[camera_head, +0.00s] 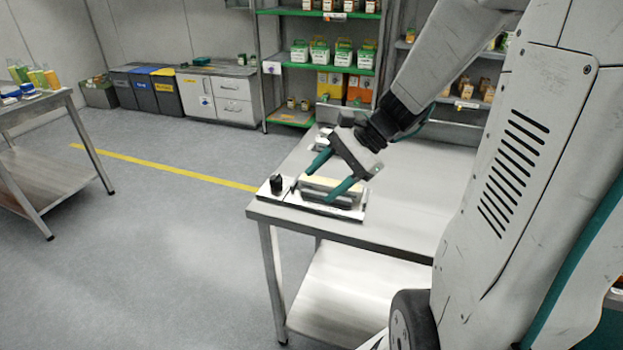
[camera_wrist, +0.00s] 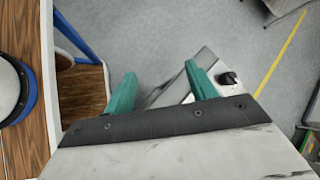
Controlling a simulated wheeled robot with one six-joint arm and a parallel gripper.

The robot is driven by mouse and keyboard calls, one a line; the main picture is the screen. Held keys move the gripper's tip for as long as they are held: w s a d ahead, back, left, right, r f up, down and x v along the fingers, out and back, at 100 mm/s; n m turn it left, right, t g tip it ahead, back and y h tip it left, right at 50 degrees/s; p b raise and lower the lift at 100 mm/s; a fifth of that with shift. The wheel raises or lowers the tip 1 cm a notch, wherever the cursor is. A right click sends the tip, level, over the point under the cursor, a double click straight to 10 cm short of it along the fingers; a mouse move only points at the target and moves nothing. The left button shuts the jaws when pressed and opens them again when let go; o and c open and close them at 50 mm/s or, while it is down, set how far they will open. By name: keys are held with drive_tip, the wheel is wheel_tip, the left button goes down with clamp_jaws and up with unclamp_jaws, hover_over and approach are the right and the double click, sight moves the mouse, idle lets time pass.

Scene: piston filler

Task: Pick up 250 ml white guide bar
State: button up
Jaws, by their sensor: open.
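A metal fixture plate with a black knob (camera_head: 277,185) sits at the near left corner of the steel table (camera_head: 410,213). A pale bar-like piece (camera_head: 325,184) lies on the fixture, partly hidden by my fingers; I cannot read any size marking on it. My gripper (camera_head: 331,174) is open, with its teal fingers pointing down and left just above the fixture. I cannot tell whether they touch the piece. In the wrist view the two fingers (camera_wrist: 160,72) stand apart, with part of a grey piece showing between and behind them. The black knob (camera_wrist: 229,78) is right of the fingers.
The table has free room to the right of the fixture. A second table (camera_head: 45,103) with bottles stands at the left. Shelves (camera_head: 315,68) with boxes, a cabinet (camera_head: 218,95) and bins (camera_head: 150,92) line the back. A yellow line crosses the open floor.

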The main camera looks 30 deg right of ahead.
drive_tip(key=w+d+f+m+t, duration=0.35)
drive_tip(key=d+m, duration=0.25)
drive_tip(key=d, duration=0.2)
drive_tip(key=m+t, duration=0.3)
drive_tip(key=m, duration=0.3)
approach(332, 182)
drive_tip(key=shift+s+a+r+h, duration=0.15)
drive_tip(key=shift+a+h, duration=0.25)
drive_tip(key=shift+a, duration=0.4)
drive_tip(key=x, duration=0.7)
drive_tip(key=shift+w+d, duration=0.2)
drive_tip(key=shift+w, duration=0.15)
drive_tip(key=c, duration=1.2)
